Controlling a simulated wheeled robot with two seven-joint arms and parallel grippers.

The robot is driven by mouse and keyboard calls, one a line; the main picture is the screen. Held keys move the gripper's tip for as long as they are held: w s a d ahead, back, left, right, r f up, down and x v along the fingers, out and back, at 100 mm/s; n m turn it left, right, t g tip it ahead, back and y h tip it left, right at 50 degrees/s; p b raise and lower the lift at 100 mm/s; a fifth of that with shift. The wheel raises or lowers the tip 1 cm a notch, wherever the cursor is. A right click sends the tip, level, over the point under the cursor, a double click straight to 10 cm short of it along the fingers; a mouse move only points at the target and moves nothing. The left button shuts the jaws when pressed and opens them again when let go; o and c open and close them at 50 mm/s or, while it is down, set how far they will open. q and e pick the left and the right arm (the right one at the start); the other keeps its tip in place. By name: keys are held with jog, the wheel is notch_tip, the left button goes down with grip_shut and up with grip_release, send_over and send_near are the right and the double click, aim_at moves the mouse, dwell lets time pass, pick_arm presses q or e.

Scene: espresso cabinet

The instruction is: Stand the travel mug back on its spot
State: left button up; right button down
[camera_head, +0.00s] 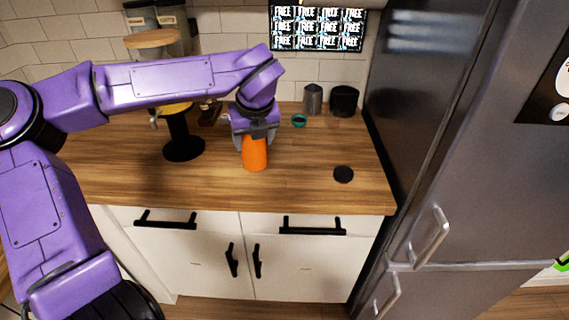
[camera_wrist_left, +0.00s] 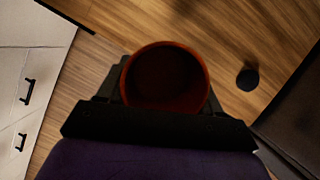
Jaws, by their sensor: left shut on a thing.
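The orange travel mug (camera_head: 255,154) is upright at the wooden counter, below my left gripper (camera_head: 254,137). My left gripper is shut on the mug near its top. In the left wrist view the mug (camera_wrist_left: 166,78) shows its open round mouth and dark inside between the fingers. I cannot tell whether its base touches the counter. My right gripper is not in view.
A black stand (camera_head: 183,148) is left of the mug. A teal ring-like item (camera_head: 299,121), a metal pitcher (camera_head: 313,99) and a black container (camera_head: 344,101) stand at the back right. The fridge (camera_head: 470,150) bounds the counter on the right. The counter front is clear.

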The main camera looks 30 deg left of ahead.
pick_arm(q)
jog(key=w+f+p, duration=0.3)
jog(key=w+f, duration=0.3)
jog(key=w+f+p, duration=0.3)
jog(key=w+f, duration=0.3)
jog(key=w, duration=0.1)
jog(key=shift+f, duration=0.1)
jog(key=shift+w+f, duration=0.1)
jog(key=shift+f, duration=0.1)
jog(key=shift+f, duration=0.1)
jog(key=shift+f, duration=0.1)
jog(key=o, duration=1.4)
